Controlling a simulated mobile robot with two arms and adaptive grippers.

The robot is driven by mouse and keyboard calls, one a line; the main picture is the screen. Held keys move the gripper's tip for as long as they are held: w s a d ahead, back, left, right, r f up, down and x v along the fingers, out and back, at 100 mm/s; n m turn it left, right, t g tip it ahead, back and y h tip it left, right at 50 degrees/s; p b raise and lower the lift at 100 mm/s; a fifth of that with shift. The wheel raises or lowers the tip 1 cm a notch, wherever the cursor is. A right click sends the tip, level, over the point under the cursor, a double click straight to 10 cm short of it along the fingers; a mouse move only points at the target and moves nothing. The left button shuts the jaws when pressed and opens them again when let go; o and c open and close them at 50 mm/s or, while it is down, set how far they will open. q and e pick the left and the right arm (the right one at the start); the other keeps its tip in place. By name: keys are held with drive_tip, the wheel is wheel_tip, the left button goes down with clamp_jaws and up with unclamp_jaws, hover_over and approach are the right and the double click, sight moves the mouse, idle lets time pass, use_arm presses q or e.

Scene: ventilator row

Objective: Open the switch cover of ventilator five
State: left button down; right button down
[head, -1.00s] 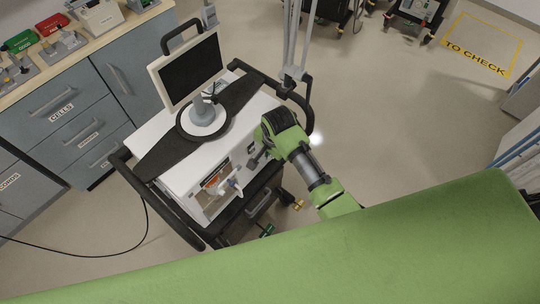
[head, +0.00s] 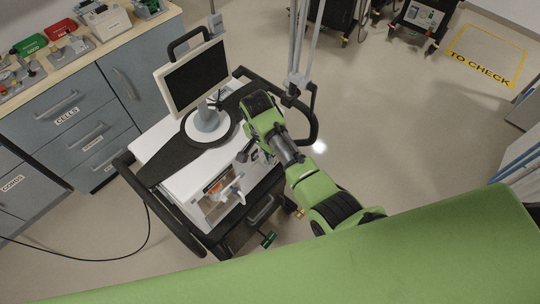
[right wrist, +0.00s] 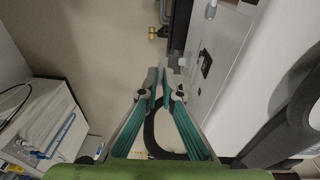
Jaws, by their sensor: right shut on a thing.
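The ventilator (head: 160,187) is a white cart-mounted unit with a black rail and a tilted monitor (head: 194,77). No number shows on it. My left gripper is not in view.
A black rail (head: 312,125) curves around the ventilator's right side, close to my right arm. A grey pole (head: 297,55) stands behind it. Drawers (head: 75,125) with a loaded worktop are at the left. The floor (head: 400,130) to the right is clear.

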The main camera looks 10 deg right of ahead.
sight(265, 165)
drive_tip(key=c, duration=2.2)
unclamp_jaws()
drive_tip(key=shift+c, duration=0.2)
drive_tip(key=shift+r, duration=0.1)
wheel_tip(265, 165, up, 12)
drive_tip(key=a, duration=0.1)
drive_tip(key=shift+s+a, duration=0.2)
drive_tip(key=shift+a, duration=0.1)
drive_tip(key=shift+f, duration=0.2)
